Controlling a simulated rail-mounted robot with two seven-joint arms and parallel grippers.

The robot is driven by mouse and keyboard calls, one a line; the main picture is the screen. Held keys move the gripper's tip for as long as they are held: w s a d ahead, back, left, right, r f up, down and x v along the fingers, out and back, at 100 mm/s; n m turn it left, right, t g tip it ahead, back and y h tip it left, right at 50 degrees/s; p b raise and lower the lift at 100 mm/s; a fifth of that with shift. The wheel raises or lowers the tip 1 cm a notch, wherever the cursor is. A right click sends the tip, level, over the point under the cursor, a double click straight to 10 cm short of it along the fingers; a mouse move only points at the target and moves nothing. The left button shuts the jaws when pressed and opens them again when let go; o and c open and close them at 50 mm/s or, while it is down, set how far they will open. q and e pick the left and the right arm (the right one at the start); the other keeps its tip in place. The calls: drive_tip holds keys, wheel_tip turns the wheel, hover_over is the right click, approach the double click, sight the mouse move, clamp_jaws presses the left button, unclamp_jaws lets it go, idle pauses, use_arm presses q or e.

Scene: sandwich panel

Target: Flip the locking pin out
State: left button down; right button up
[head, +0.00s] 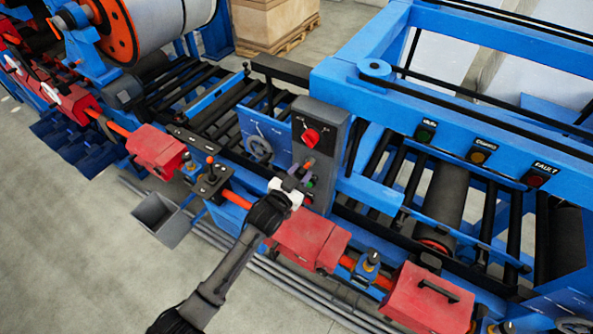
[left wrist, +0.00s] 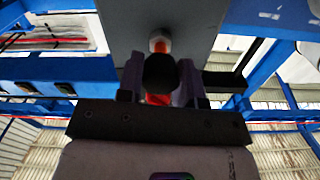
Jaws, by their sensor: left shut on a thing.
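My left gripper (head: 292,186) reaches up from the bottom of the head view to the lower front of the grey control box (head: 318,140). In the left wrist view, the two fingers of my left gripper (left wrist: 161,85) are shut on a black knob (left wrist: 160,72), one finger on each side. An orange-red stem shows above and below the knob, with a pale collar (left wrist: 160,42) at its upper end against the grey panel. In the head view the gripper hides most of the knob. I cannot tell whether this knob belongs to the locking pin. My right gripper is not in view.
A red rotary switch (head: 310,137) is on the box above my gripper. A small panel with levers (head: 208,178) is to the left. Red covers (head: 308,241) line the front, and a blue frame (head: 440,100) stands at right. The floor (head: 90,240) at left is mostly clear.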

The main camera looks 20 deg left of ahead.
use_arm(q)
drive_tip(key=c, duration=1.1)
unclamp_jaws()
drive_tip(key=shift+s, duration=0.1)
drive_tip(key=shift+o, duration=1.6)
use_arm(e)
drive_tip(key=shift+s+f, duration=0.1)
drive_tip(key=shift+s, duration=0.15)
use_arm(q)
drive_tip(key=shift+s+a, duration=0.1)
drive_tip(key=shift+s, duration=0.05)
drive_tip(key=shift+s+f, duration=0.1)
drive_tip(key=shift+s, duration=0.2)
drive_tip(key=b+v, duration=0.2)
drive_tip(key=v, duration=1.1)
drive_tip(key=shift+b, duration=0.4)
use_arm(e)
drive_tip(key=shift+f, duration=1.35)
use_arm(q)
drive_tip(key=shift+a, duration=0.1)
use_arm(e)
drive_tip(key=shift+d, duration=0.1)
